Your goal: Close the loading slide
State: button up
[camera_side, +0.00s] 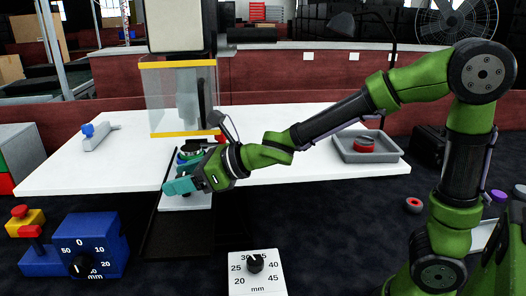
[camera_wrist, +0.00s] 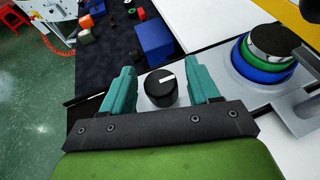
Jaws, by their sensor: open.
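The loading slide (camera_side: 187,204) is a pale plate that sticks out past the front edge of the white table, above dark rails. In the wrist view, its pale surface (camera_wrist: 228,82) carries a round black knob (camera_wrist: 160,88) with a white mark and a stack of blue, green and black discs (camera_wrist: 265,55). My gripper (camera_side: 178,187) is low over the slide's front part. In the wrist view, my gripper (camera_wrist: 160,76) is open, with one teal finger on each side of the knob. I cannot tell whether the fingers touch it.
A machine with a clear, yellow-edged guard (camera_side: 180,95) stands behind the slide. A blue dial box (camera_side: 92,245) and a white dial box (camera_side: 256,272) stand in front. A grey tray (camera_side: 345,152) holds a red-rimmed part at right. The white tabletop (camera_side: 75,170) is mostly clear.

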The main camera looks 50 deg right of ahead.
grip_shut()
jog(key=shift+w+d, duration=1.65)
jog(key=shift+d, duration=0.05)
jog(key=shift+c, duration=1)
grip_release()
jog(key=shift+o, duration=1)
jog(key=v, duration=1.7)
